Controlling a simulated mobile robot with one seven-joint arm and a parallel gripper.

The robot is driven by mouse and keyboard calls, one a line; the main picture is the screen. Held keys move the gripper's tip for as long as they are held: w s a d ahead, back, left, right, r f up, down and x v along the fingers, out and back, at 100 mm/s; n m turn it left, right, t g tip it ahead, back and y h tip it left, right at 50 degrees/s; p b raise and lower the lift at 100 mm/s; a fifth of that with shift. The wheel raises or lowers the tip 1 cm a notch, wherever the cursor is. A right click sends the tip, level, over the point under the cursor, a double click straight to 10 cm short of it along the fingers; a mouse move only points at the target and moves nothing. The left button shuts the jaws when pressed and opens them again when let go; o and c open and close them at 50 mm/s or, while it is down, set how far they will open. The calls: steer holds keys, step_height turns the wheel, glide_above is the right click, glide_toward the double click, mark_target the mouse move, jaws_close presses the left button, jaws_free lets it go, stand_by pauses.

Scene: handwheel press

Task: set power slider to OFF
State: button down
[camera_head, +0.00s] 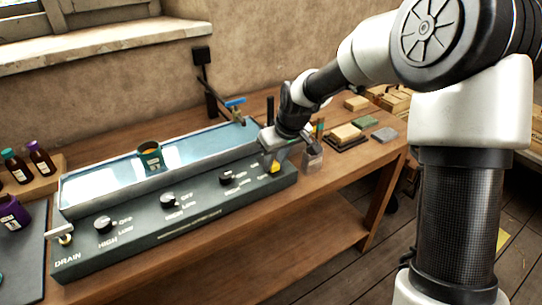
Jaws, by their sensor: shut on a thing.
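The dark control panel (135,222) runs along the front of a shallow basin on the wooden bench. My gripper (272,163) is down at the panel's right end, with its fingers shut at a small yellow piece (275,168). This piece appears to be the power slider. The fingers and wrist cover most of it, so its exact position and any ON or OFF marks beside it cannot be read.
Three black knobs (104,224) and a drain lever (60,233) line the panel. A green cup (150,156) is at the basin (105,178). A blue-handled tap (236,103) stands behind. Bottles (40,157) are at left; blocks and a glass jar (312,157) at right.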

steer(key=shift+s+d, duration=0.35)
steer(key=shift+s, duration=0.1)
steer(key=shift+s+d+f, duration=0.1)
steer(key=shift+s, duration=0.05)
steer(key=c, duration=1.5)
jaws_free()
steer(key=shift+s, duration=0.1)
steer(key=shift+r, duration=0.25)
steer(key=p+v, duration=0.2)
steer(key=v, duration=1.5)
steer(key=shift+r+p, duration=0.1)
steer(key=shift+p, duration=0.25)
